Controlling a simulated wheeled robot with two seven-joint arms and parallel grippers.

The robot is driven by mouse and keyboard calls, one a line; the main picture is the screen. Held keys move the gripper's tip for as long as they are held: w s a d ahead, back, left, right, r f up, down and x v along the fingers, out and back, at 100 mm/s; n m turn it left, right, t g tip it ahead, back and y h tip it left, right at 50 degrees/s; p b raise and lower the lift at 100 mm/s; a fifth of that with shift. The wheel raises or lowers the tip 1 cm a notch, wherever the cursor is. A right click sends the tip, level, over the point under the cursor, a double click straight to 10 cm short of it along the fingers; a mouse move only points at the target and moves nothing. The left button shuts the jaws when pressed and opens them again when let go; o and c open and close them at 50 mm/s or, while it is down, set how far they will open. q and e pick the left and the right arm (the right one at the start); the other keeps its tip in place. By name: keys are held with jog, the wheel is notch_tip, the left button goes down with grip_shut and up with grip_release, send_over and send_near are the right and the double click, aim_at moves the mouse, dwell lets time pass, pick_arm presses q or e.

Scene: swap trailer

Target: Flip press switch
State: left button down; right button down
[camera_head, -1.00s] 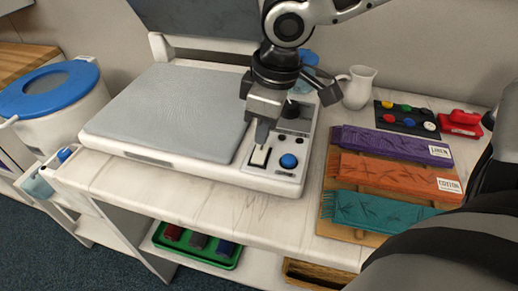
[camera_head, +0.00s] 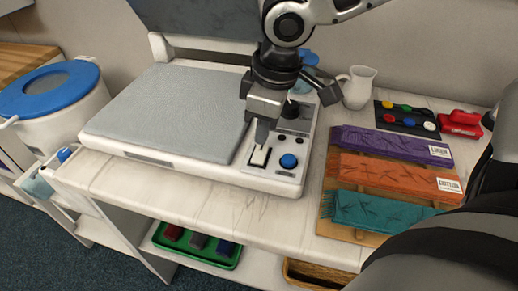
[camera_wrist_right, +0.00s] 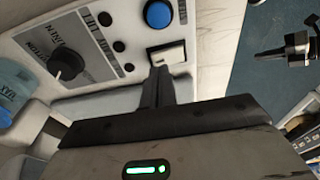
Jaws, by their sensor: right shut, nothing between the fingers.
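The press (camera_head: 160,108) is a white machine with a grey padded plate and a control panel on its right side. Its switch (camera_head: 260,156) is a small white rocker in a dark frame, beside a round blue button (camera_head: 288,161). My right gripper (camera_head: 263,140) is shut and empty, pointing down with its fingertips at the far edge of the switch. In the right wrist view the fingertips (camera_wrist_right: 158,72) are just beside the switch (camera_wrist_right: 168,56); I cannot tell whether they touch it. My left gripper is not in view.
Purple, orange and teal folded cloths (camera_head: 390,175) lie on a wooden board at the right. A white jug (camera_head: 357,87) and a dark tray of coloured buttons (camera_head: 406,117) stand behind. A bin with a blue lid (camera_head: 50,88) is at the left.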

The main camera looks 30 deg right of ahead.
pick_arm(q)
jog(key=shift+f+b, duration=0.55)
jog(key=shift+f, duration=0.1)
pick_arm(e)
jog(key=shift+f, duration=0.9)
jog(key=shift+r+p, duration=0.5)
jog(key=shift+p, duration=0.05)
jog(key=shift+r+p, duration=0.75)
jog(key=shift+p, duration=0.05)
notch_tip(320, 180, up, 2)
jog(key=shift+p, duration=1.05)
notch_tip(320, 180, up, 2)
jog(key=p, duration=0.2)
jog(key=shift+r+p, duration=0.2)
jog(key=shift+p, duration=0.15)
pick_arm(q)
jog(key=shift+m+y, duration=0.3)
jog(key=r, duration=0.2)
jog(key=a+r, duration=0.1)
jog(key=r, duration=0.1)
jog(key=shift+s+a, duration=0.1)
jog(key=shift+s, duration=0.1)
pick_arm(e)
jog(key=shift+r, duration=0.1)
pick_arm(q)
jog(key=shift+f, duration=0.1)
